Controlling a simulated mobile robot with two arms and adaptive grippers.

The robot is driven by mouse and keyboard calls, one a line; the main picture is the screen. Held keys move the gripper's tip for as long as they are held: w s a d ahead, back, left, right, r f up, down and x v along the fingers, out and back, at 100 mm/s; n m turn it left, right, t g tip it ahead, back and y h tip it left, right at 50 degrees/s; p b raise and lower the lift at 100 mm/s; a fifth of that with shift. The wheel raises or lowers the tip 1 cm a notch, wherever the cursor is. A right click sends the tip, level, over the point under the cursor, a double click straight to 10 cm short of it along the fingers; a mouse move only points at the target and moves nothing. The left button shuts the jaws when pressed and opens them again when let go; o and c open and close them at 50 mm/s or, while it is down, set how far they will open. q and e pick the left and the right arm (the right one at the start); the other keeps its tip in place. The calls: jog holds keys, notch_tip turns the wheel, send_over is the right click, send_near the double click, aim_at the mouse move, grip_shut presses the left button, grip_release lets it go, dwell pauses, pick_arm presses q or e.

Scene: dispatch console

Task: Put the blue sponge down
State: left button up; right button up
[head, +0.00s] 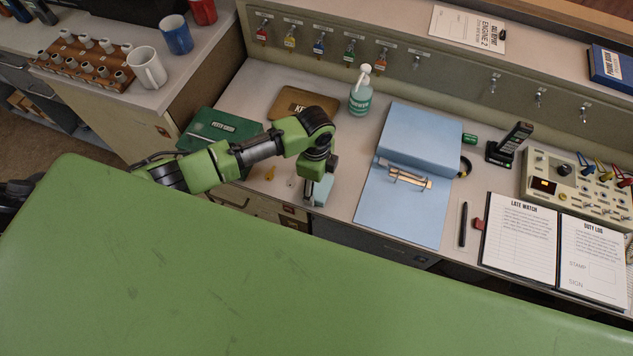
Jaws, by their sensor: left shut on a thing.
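My left gripper (314,187) points down at the front part of the console desk, left of the blue folder. It is shut on the blue sponge (323,190), a small pale blue block partly hidden by the gripper. The sponge is at or just above the desktop; I cannot tell whether it touches. My right gripper is not in view.
A blue folder (403,208) with a metal clip lies to the right. Small yellow and clear items lie near the front edge.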

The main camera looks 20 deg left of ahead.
pick_arm(q)
jog(key=o, duration=1.3)
jog(key=shift+f, duration=0.1)
jog(key=shift+r, duration=0.2)
notch_tip(320, 180, up, 12)
jog(key=shift+w+a+b, duration=0.1)
jog(key=shift+a+b, duration=0.05)
jog(key=shift+b, duration=0.35)
